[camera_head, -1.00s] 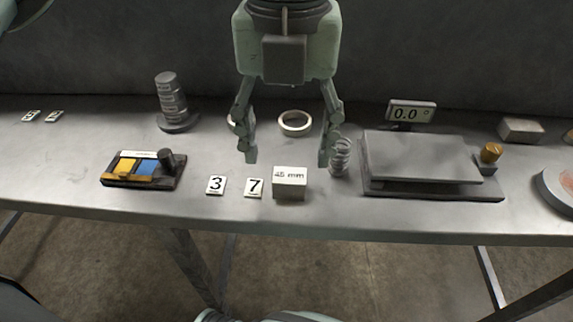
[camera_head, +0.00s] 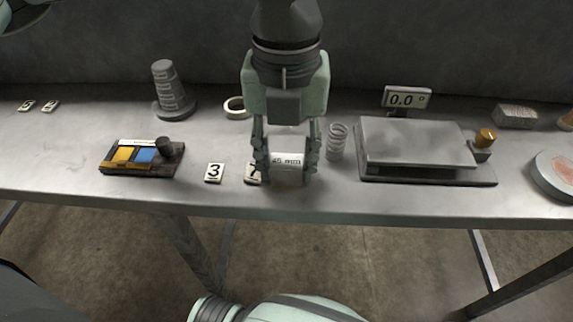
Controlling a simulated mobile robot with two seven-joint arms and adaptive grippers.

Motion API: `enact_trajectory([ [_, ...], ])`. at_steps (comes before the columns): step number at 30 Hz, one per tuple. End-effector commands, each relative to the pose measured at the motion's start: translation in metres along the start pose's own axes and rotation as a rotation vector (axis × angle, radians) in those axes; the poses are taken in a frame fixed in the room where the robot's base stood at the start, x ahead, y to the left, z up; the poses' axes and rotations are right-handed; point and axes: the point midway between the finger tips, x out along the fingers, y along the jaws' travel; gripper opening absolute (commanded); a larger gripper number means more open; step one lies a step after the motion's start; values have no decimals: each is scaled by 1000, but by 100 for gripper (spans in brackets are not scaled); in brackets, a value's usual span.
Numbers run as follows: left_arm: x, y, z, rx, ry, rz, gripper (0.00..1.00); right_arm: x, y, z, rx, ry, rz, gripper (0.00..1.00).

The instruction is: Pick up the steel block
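The steel block (camera_head: 288,174), a small grey block with a "45 mm" label on its upper part, is near the front middle of the table. My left gripper (camera_head: 288,178) points down over it, one finger on each side. The fingers look closed against the block's sides and partly hide its edges. I cannot tell whether the block is clear of the table top. My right gripper is not in view.
Number card 3 (camera_head: 214,173) and a partly covered card 7 (camera_head: 252,174) lie left of the block. A spring (camera_head: 337,142) and a scale (camera_head: 415,145) stand to the right. A tape ring (camera_head: 235,113) lies behind. The table's front edge (camera_head: 300,212) is close.

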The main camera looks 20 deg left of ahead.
Motion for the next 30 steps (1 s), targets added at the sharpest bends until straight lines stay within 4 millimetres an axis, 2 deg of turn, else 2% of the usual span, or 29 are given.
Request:
enact_trajectory([
  [1,0,0,0,0,0,1,27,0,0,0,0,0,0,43],
  [8,0,0,0,0,1,1,0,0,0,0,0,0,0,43],
  [20,-7,0,0,0,-2,-1,0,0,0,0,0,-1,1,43],
  [23,-17,-1,0,1,-3,-2,0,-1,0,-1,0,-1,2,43],
  [27,-43,-1,1,1,-5,-3,0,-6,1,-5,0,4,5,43],
  [30,-55,2,-24,9,-6,-2,0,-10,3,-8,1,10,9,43],
])
